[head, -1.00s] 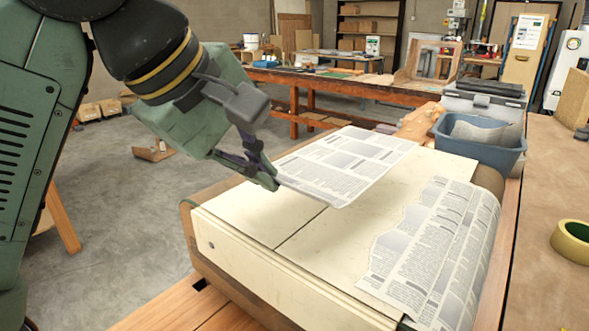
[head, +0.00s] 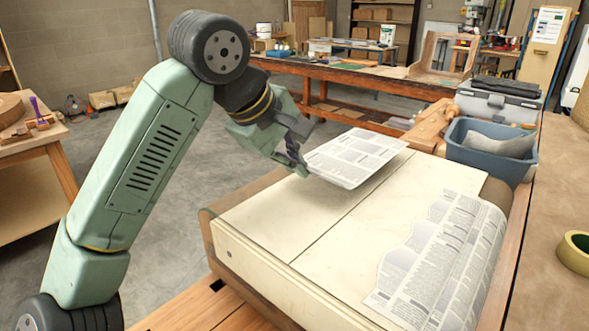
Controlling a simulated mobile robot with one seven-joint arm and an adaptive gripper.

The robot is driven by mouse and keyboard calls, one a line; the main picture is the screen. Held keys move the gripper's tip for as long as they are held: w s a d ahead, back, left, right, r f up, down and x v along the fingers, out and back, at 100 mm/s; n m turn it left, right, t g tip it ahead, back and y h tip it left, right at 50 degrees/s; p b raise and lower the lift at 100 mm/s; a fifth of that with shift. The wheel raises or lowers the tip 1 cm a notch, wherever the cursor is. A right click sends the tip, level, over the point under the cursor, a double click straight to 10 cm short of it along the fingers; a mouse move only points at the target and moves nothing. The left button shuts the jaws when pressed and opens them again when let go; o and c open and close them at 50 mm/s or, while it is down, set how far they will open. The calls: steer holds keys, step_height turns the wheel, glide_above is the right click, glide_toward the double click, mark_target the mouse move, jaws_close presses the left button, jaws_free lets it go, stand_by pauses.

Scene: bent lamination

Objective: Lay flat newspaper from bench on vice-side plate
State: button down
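My gripper (head: 298,168) is shut on the near-left edge of a flat printed newspaper sheet (head: 355,157). The sheet is held out level over the far part of a cream two-part plate surface (head: 290,215), with a seam between its parts. Its near edge looks raised; whether its far edge touches is unclear. A second newspaper (head: 440,265) with a torn left edge lies on the right part and bends down over the rounded right side. I cannot make out a vice clearly.
A blue-grey bin (head: 480,158) with grey material inside stands beyond the far right corner. A dark-lidded grey box (head: 500,102) is behind it. A yellow tape roll (head: 574,252) lies on the right-hand brown bench (head: 540,235). The near-left plate area is bare.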

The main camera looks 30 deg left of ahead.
mark_target(302, 191)
step_height(302, 191, down, 3)
steer(key=shift+r+p, duration=0.1)
steer(key=shift+p, duration=0.65)
steer(key=shift+f, duration=0.35)
steer(key=c, duration=2.4)
jaws_free()
steer(key=shift+f+b, duration=0.2)
steer(key=shift+b, duration=0.1)
steer(key=c, duration=2.1)
jaws_free()
steer(key=shift+r, duration=0.2)
steer(key=b+v, duration=0.2)
steer(key=v, duration=1)
steer(key=shift+b, duration=0.4)
